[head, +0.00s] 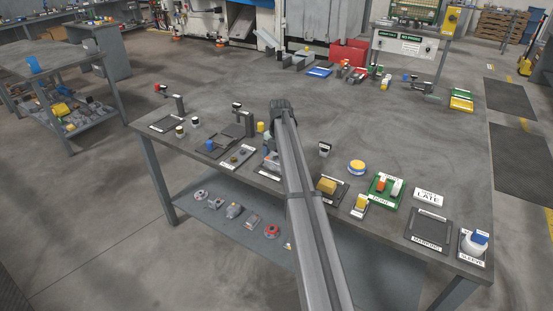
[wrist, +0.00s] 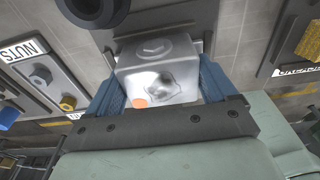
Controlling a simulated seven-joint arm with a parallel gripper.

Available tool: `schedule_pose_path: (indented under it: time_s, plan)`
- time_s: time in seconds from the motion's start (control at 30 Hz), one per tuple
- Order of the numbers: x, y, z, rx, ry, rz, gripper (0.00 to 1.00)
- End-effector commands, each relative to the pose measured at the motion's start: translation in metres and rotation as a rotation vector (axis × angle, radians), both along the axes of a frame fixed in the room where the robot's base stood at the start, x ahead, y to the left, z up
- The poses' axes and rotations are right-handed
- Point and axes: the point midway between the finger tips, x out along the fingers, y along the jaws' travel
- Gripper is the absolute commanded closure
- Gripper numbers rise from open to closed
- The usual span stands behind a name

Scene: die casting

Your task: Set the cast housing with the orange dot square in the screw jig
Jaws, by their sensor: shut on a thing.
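My gripper (wrist: 160,80) is shut on a silver-grey cast housing (wrist: 158,52), its blue finger pads on either side. An orange dot (wrist: 139,102) shows on the housing's near face, beside a dark recess. The housing looks roughly square between the fingers. Dark grey metal, seemingly the screw jig (wrist: 208,22), lies behind it in the wrist view; whether they touch I cannot tell. In the head view a dark fixture with an upright clamp, likely the screw jig (head: 230,131), stands left of my arm.
The NUTS tray (wrist: 45,70) lies left of the housing in the wrist view. A dark round knob (wrist: 95,8) overhangs at the top. In the head view, a green tray (head: 385,188) and a MARKING tray (head: 428,228) sit right of my arm. The table's far middle is clear.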

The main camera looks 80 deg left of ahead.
Motion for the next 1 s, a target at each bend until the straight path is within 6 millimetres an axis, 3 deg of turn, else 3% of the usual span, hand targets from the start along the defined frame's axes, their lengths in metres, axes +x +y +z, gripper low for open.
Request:
schedule_pose_path:
  time_s: [0.3, 0.33, 0.47, 1.0]
  plan:
    - [0.0, 0.0001, 0.0005, 0.001, 0.0, 0.0, 0.67]
    - [0.0, 0.0001, 0.0006, 0.001, 0.0, 0.0, 0.14]
    - [0.0, 0.0001, 0.0004, 0.0, 0.0, 0.0, 0.01]
    - [0.0001, 0.0002, 0.0037, 0.001, -0.001, 0.0, 0.0]
